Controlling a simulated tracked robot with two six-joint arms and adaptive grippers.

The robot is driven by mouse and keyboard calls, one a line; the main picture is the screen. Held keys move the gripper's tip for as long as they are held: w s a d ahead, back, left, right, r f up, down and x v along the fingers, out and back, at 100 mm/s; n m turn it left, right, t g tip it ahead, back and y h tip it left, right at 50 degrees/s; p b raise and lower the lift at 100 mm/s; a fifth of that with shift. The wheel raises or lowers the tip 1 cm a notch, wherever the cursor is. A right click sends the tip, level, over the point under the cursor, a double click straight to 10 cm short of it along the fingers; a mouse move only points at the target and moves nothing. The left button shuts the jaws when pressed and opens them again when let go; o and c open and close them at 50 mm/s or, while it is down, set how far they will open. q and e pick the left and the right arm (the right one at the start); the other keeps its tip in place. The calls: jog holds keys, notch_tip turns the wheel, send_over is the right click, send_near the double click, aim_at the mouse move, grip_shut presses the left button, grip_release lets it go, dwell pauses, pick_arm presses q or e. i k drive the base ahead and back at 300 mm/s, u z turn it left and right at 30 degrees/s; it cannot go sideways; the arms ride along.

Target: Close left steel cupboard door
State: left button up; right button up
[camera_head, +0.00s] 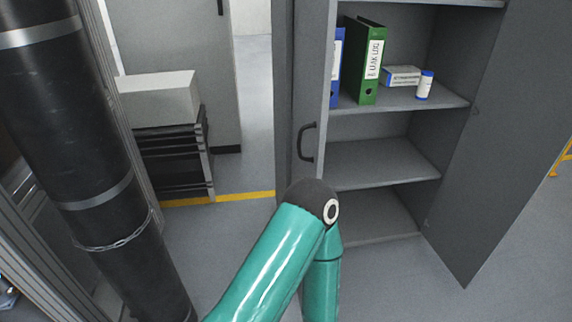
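The grey steel cupboard (428,215) stands open right of centre in the head view. Its left door (311,85) stands open and is seen at a steep angle as a narrow upright panel. A dark curved handle (303,142) is on this door. The right door (505,150) is swung wide open to the right. One of my teal arms rises from the bottom, and its dark elbow overlaps the lower part of the left door; contact cannot be told. Neither gripper is in view.
Shelves hold a blue binder (336,70), a green binder (368,65), a white box (401,77) and a small white-and-blue bottle (425,85). At left are a black column (85,150) and a pale box (158,98) on a dark rack (175,160). Grey floor lies between.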

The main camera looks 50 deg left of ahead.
aim_at(316, 20)
jog(key=u, duration=4.5)
jog(key=k, duration=0.1)
jog(key=z, duration=2.9)
jog(key=i, duration=1)
jog(key=u, duration=0.55)
jog(key=k, duration=0.95)
jog(key=z, duration=0.55)
